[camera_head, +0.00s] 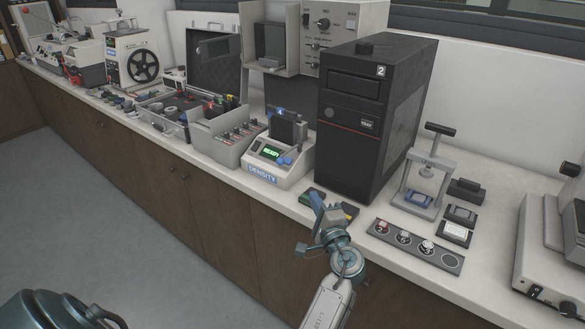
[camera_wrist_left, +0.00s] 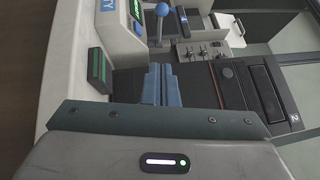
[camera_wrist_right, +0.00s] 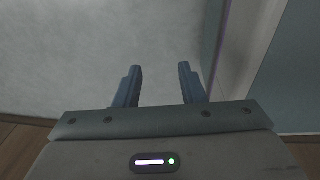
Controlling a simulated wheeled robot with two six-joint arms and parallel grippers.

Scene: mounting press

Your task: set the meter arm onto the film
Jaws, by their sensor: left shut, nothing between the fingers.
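The density meter (camera_head: 265,178) stands on the counter beside the black tower. Its small screen (camera_head: 271,153) reads READY in green. A blue knob (camera_head: 285,161) sits at its front; in the left wrist view the blue ball on a short stem (camera_wrist_left: 162,10) is ahead of my fingers. I cannot make out the film or whether the arm touches it. My left gripper (camera_head: 318,204) is shut and empty, in front of the meter and apart from it; its fingers (camera_wrist_left: 161,84) show together. My right gripper (camera_wrist_right: 160,75) is open and empty above the grey floor.
A green-edged dark block (camera_wrist_left: 97,68) lies near my left gripper. The black tower (camera_head: 372,110) rises behind it. A strip with several round pieces (camera_head: 414,246) and a small press (camera_head: 424,180) stand to the right. A grey bin (camera_head: 222,135) is left of the meter.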

